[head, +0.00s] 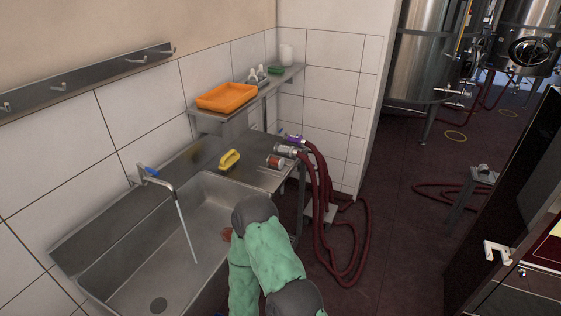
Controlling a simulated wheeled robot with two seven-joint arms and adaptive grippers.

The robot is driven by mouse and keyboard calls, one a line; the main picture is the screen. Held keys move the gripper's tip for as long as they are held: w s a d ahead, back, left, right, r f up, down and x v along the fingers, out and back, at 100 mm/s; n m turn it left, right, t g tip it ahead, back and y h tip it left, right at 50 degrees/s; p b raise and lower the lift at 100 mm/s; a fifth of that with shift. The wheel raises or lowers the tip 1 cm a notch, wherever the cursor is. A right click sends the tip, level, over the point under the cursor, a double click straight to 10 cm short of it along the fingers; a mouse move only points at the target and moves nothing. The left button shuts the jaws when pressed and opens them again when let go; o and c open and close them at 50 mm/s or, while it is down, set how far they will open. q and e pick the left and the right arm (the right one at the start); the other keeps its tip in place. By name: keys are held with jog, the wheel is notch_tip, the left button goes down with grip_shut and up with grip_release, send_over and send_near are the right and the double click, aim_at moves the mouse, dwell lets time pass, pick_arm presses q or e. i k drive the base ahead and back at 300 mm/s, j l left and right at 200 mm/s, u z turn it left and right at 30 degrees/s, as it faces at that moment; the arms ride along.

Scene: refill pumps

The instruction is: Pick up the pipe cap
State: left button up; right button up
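I cannot pick out the pipe cap with certainty. Several short metal fittings lie at the right end of the steel counter: one with a red-brown band (275,162), a pale one (286,151) and one with a purple part (294,139). A small reddish-brown patch (227,235) shows at the sink's right side, partly hidden by my arm; I cannot tell what it is. One of my arms, green with dark grey joints, rises from the bottom middle over the sink's right edge. No gripper fingers show in the head view.
A steel sink (130,287) with a tap (150,172) is at left. A yellow-handled brush (229,160) lies on the counter. An orange tray (227,96) sits on the shelf above. Red hoses (320,220) hang to the floor. A dark cabinet (510,200) stands at right.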

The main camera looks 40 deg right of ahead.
aim_at(271, 160)
jog(key=z, duration=1.5)
jog(key=u, duration=0.95)
jog(key=i+l+u, duration=0.1)
jog(key=l+u, duration=0.2)
jog(key=u, duration=0.15)
jog(key=l+u, duration=0.3)
jog(key=u, duration=0.15)
jog(key=l+u, duration=1.05)
jog(key=u, duration=0.25)
